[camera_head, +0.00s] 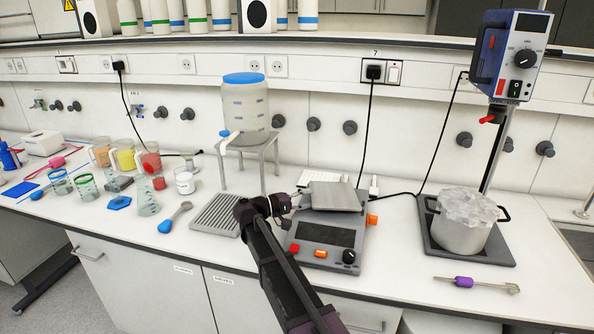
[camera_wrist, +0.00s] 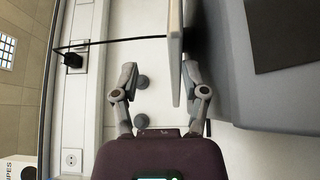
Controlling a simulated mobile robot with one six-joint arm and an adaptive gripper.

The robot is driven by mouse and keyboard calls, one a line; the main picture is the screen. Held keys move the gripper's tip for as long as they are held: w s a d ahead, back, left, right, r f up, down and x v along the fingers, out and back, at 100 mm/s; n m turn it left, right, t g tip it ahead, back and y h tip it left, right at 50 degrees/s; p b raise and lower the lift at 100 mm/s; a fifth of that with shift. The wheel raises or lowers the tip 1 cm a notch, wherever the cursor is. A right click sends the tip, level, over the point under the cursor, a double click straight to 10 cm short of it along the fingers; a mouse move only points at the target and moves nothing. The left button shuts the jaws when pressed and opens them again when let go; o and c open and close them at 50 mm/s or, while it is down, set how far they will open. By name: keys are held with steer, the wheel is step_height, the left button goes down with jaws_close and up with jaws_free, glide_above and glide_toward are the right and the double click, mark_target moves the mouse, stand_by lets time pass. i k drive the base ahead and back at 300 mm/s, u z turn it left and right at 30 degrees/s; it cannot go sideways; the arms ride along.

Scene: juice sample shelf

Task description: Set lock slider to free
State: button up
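A dark grey benchtop device (camera_head: 325,236) with a flat grey top plate (camera_head: 335,196) stands mid-bench. Its front has a red button, an orange button (camera_head: 320,254) and a black knob. An orange tab (camera_head: 372,220) sticks out from its right side; I cannot tell whether it is the lock slider or how it is set. My gripper (camera_head: 292,200) is at the left edge of the plate. In the wrist view my gripper (camera_wrist: 158,70) has its fingers wide apart and seems empty. The edge of the plate (camera_wrist: 175,50) shows near the right finger; contact cannot be told.
A ridged grey tray (camera_head: 215,214) lies left of the device. A jug with a blue lid (camera_head: 245,103) stands on a metal stand behind. A pot (camera_head: 463,225) sits on a dark base to the right, with a purple-handled tool (camera_head: 465,281) in front. Beakers crowd the left bench.

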mark_target(371, 220)
steer(key=k, duration=1)
